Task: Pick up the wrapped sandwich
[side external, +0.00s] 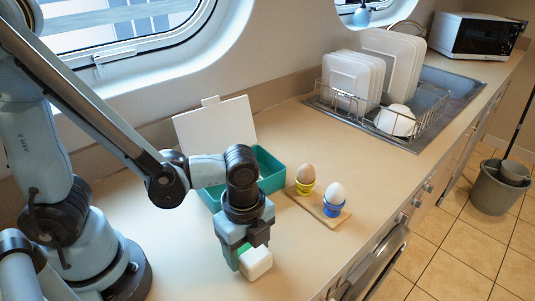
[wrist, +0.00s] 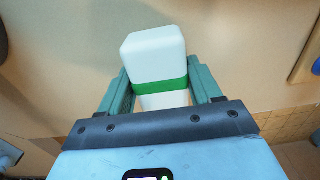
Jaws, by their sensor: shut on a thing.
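The wrapped sandwich (side external: 256,263) is a white block with rounded edges. In the wrist view the sandwich (wrist: 154,56) shows a green band around it and sits between the two green fingers. My gripper (side external: 244,262) is shut on it, pointing down at the front of the counter. In the wrist view my gripper (wrist: 160,88) has a finger against each side of the sandwich. Whether the sandwich touches the counter or hangs just above it, I cannot tell.
A teal lunch box (side external: 268,168) with a white lid (side external: 215,123) stands open behind my gripper. Two eggs in cups stand on a wooden board (side external: 318,205) to the right. A dish rack (side external: 345,105) with plates is farther back. The counter's front edge is close on the right.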

